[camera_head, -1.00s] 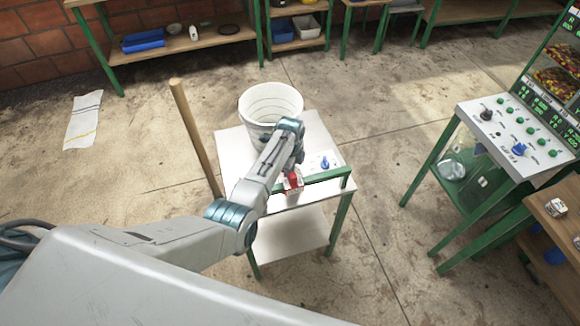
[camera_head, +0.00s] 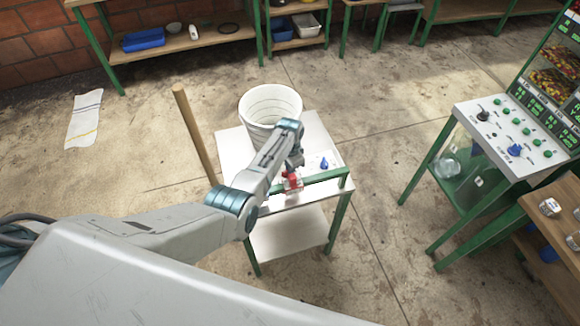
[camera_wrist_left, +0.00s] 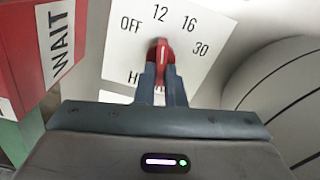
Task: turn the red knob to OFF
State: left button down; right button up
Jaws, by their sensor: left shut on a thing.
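The red knob (camera_wrist_left: 162,52) sits on a white dial plate (camera_wrist_left: 190,22) marked OFF, 12, 16 and 30 in the left wrist view. OFF is to the knob's upper left. The knob's narrow end points up, roughly toward the gap between 12 and 16. My left gripper (camera_wrist_left: 162,72) is shut on the knob, one finger on each side. In the head view my left gripper (camera_head: 295,163) reaches down over the small white table (camera_head: 232,146), and the knob cannot be made out clearly there. My right gripper is not in view.
A red box labelled WAIT (camera_wrist_left: 28,50) stands close left of the gripper. A white bucket (camera_head: 270,103) stands behind my wrist. A blue knob (camera_head: 324,163) is on the table's panel to the right. A wooden pole (camera_head: 193,130) leans at the left.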

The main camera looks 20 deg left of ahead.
pick_arm(q)
jog(key=n, duration=0.4)
jog(key=shift+w+a+r+n, duration=0.1)
jog(key=shift+w+a+n, duration=0.05)
jog(key=shift+n, duration=0.15)
jog(key=shift+a+n+p, duration=0.15)
jog(key=shift+n+p, duration=0.3)
jog(key=shift+n, duration=1.75)
jog(key=c, duration=1.5)
grip_release()
notch_tip(320, 180, up, 11)
jog(key=shift+f+b, duration=0.15)
jog(key=shift+b, duration=0.25)
